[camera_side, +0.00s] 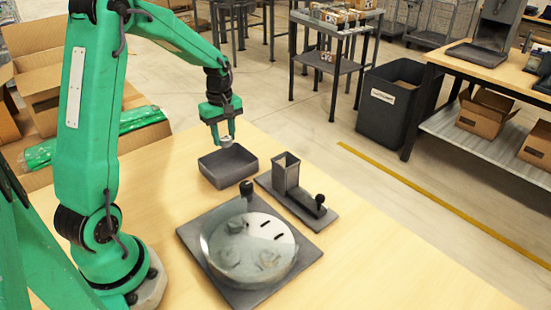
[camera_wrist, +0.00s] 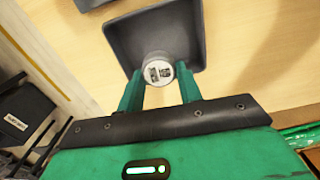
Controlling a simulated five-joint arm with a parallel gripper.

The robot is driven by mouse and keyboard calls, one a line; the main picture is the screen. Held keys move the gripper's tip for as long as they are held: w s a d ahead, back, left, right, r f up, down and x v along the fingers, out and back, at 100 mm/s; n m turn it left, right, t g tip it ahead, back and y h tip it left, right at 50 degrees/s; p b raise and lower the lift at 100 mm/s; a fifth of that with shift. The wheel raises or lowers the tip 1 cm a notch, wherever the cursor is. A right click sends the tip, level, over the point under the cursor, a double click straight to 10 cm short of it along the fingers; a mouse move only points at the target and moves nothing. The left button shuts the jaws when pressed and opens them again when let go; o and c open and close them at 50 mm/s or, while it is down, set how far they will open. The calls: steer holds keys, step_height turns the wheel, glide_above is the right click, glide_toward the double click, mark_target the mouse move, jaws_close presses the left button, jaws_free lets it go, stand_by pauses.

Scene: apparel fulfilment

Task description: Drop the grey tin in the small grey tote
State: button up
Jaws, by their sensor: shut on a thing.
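The grey tin (camera_side: 226,142) is a small round can held between the fingers of my gripper (camera_side: 224,133). In the wrist view the tin (camera_wrist: 158,72) shows its round pale end with dark marks, between the two green fingertips of my gripper (camera_wrist: 158,88). The small grey tote (camera_side: 228,170) is an open, shallow tray on the wooden table. The tin is above the tote in the side view. In the wrist view the tote (camera_wrist: 185,30) lies behind the tin, which overlaps its near part.
A dark fixture (camera_side: 290,185) with an upright box and a knob stands right of the tote. Open cardboard boxes (camera_side: 45,85) are at the left. The table's right side is clear.

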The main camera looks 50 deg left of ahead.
mark_target(225, 146)
steer(key=shift+f, duration=0.15)
steer(key=shift+f, duration=2)
steer(key=o, duration=1)
steer(key=shift+o, duration=0.2)
steer(key=shift+r, duration=3.9)
